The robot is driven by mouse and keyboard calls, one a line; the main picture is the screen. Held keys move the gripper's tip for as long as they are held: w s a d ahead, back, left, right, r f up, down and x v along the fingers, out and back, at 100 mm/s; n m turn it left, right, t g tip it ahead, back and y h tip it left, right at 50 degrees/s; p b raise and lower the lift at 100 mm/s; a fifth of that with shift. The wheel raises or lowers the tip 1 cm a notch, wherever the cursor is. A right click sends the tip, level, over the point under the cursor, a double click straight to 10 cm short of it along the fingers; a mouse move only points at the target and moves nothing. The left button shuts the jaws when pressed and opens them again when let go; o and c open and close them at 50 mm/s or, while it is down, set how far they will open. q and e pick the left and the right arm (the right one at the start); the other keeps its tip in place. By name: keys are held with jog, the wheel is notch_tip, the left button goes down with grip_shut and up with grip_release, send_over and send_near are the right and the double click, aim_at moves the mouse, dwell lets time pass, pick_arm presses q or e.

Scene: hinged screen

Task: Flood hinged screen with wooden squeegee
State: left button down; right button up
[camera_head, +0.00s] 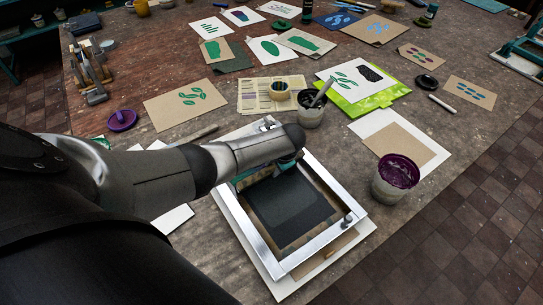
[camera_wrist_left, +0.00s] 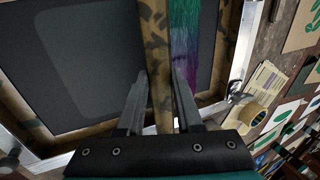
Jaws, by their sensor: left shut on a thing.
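The hinged screen (camera_head: 338,190) has a pale metal frame and dark mesh, and it lies over a white board (camera_head: 292,283) on the table. Whether it is flat or slightly raised I cannot tell. In the left wrist view the dark mesh (camera_wrist_left: 95,60) shows a paler rectangle. My left gripper (camera_head: 290,163) is over the screen's far end. It is shut on the wooden squeegee (camera_wrist_left: 158,65), a stained wooden bar between its fingers (camera_wrist_left: 160,88). Green and purple ink (camera_wrist_left: 187,40) lies beside the bar. My arm hides most of the squeegee in the head view.
A tub of purple ink (camera_head: 395,178) stands right of the screen, near a brown card (camera_head: 400,152). A dark ink tub (camera_head: 311,108) with a tool in it and a tape roll (camera_head: 279,91) stand behind it. Prints, including a green-leaf card (camera_head: 187,103), cover the far table.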

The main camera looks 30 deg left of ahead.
pick_arm(q)
jog(key=shift+s+d, duration=0.2)
jog(key=shift+d, duration=0.35)
jog(key=shift+d, duration=0.1)
jog(key=shift+s+d, duration=0.3)
jog(key=shift+d, duration=0.3)
jog(key=shift+d, duration=0.1)
jog(key=shift+s+d, duration=0.35)
jog(key=shift+d, duration=0.35)
jog(key=shift+s+d, duration=0.3)
jog(key=shift+d, duration=0.4)
jog(key=shift+s+d, duration=0.15)
jog(key=shift+d, duration=0.2)
jog(key=shift+d, duration=0.1)
jog(key=shift+s+d, duration=0.25)
jog(key=shift+d, duration=0.25)
jog(key=shift+s+d, duration=0.2)
jog(key=shift+d, duration=0.3)
